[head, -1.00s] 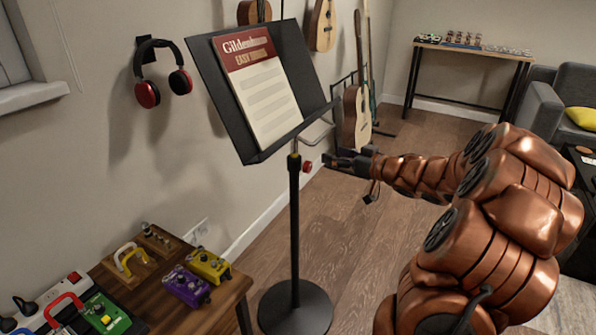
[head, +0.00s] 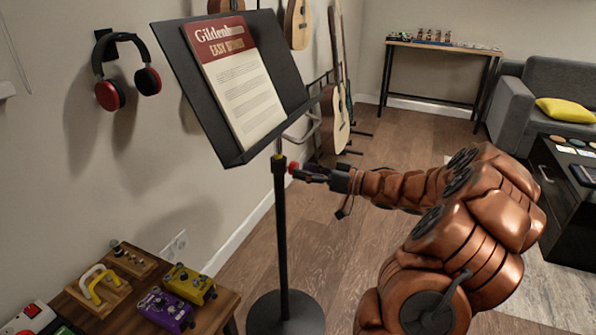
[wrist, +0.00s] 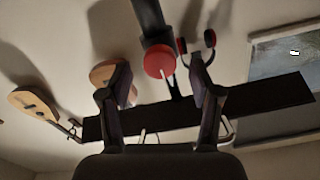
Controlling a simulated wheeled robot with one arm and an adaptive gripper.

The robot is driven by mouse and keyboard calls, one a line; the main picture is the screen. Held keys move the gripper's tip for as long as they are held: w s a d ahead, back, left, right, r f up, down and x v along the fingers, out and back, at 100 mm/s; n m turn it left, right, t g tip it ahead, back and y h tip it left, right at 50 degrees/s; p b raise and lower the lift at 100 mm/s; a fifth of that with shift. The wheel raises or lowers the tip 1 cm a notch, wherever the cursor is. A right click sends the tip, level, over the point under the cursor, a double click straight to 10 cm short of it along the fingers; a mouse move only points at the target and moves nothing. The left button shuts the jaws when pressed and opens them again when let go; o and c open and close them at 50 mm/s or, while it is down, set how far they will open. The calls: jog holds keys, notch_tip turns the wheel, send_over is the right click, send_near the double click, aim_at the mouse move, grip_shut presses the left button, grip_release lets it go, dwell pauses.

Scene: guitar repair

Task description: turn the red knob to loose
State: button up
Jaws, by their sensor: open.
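The red knob (head: 293,168) is on the side of the black music stand's pole (head: 281,225), just below the yellow collar. My gripper (head: 303,172) is right beside the knob, on its right side. In the wrist view the round red knob (wrist: 160,60) faces the camera, between and slightly beyond the two fingertips of my gripper (wrist: 160,78). The fingers are open, with a gap on each side of the knob. I cannot tell whether the tips touch it. The tilted stand desk (head: 180,70) holds a Gildenhamn book (head: 235,85).
A wooden table (head: 215,305) with purple (head: 165,310) and yellow pedals (head: 190,283) stands at the lower left. Headphones (head: 125,80) hang on the wall. Guitars (head: 333,120) are behind the stand. Floor to the right of the pole is clear.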

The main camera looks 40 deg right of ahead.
jog(key=shift+x, duration=1.1)
jog(key=c, duration=1.1)
